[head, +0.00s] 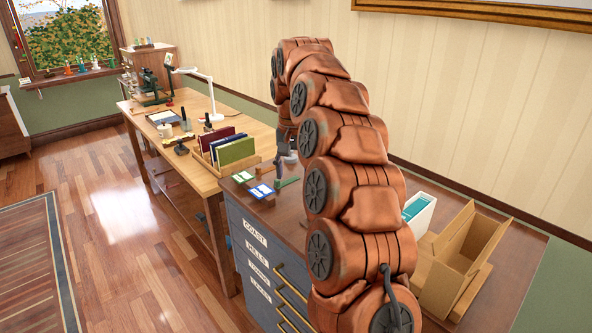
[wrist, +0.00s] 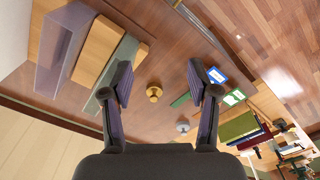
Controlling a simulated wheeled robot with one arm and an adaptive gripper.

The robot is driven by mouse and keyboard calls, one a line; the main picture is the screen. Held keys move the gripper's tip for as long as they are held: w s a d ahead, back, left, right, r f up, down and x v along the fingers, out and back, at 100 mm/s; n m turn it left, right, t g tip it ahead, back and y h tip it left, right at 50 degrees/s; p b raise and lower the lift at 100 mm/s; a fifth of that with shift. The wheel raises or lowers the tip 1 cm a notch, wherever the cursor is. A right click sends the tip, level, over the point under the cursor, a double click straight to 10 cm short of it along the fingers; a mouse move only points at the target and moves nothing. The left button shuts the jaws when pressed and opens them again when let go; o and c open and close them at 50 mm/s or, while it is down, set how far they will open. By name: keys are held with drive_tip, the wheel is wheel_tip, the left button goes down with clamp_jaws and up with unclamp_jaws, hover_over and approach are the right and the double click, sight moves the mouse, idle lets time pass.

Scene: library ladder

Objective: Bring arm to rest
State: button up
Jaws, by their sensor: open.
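My copper-coloured arm arches over the dark cabinet (head: 255,235) in the head view, its far end bent down behind the nearer links. My gripper (wrist: 160,84) shows in the wrist view with its two fingers spread wide and nothing between them. In the head view it is mostly hidden by the arm. It hangs above the brown cabinet top (wrist: 165,50), apart from it. A small brass knob-like object (wrist: 154,91) shows on the top beyond the gap between the fingers.
Blue and green cards (head: 261,191) lie at the cabinet's left edge. A cardboard box (head: 465,255) and a white holder (head: 420,212) stand at the right. A wooden table (head: 205,178) adjoins, with a book rack (head: 226,157) and a lamp (head: 207,90). Floor (head: 115,215) at left is clear.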

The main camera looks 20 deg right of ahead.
idle(0.3)
drive_tip(key=s+a+n, duration=0.2)
drive_tip(key=s+a, duration=0.3)
drive_tip(key=s, duration=0.4)
drive_tip(key=s+a+n, duration=0.3)
drive_tip(key=s+a, duration=0.2)
drive_tip(key=s, duration=0.4)
drive_tip(key=s+a+f+g, duration=0.1)
drive_tip(key=s+f, duration=0.4)
drive_tip(key=s, duration=0.7)
drive_tip(key=s+f+n+g, duration=0.1)
drive_tip(key=s+f, duration=0.3)
drive_tip(key=s, duration=0.8)
drive_tip(key=shift+a+f+n, duration=0.3)
drive_tip(key=shift+a+f, duration=0.05)
drive_tip(key=shift+f, duration=0.05)
